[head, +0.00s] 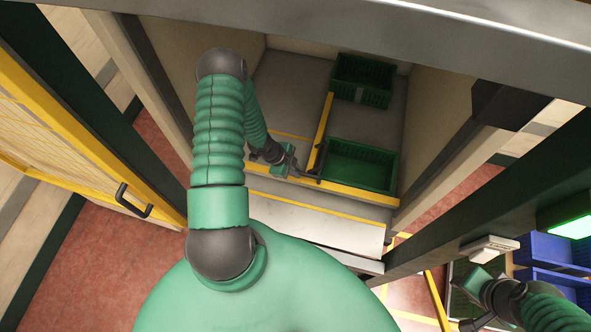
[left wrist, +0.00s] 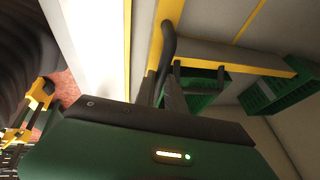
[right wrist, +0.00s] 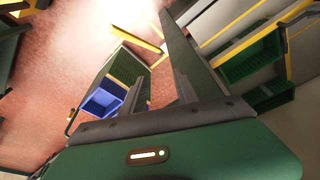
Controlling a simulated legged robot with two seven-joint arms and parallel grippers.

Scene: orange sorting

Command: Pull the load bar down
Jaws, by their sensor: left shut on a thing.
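The load bar (head: 323,125) appears to be the yellow bar running back between the two green crates. It also shows in the left wrist view (left wrist: 240,63), with dark handle parts near its close end. My left gripper (head: 295,173) reaches in at this near end. In the left wrist view, its fingers (left wrist: 166,92) are close together at a dark curved handle (left wrist: 169,42); the exact contact is hard to see. My right gripper (head: 470,285) is outside the bay at lower right. Its fingers (right wrist: 157,85) stand apart with nothing between them.
Green crates stand at the back (head: 345,94) and front right (head: 361,182) of the bay. A yellow strip (head: 265,186) edges the bay floor. Side walls and a dark post (head: 470,235) bound it. Blue bins (head: 545,248) stand near the right arm. A yellow mesh door (head: 70,120) is left.

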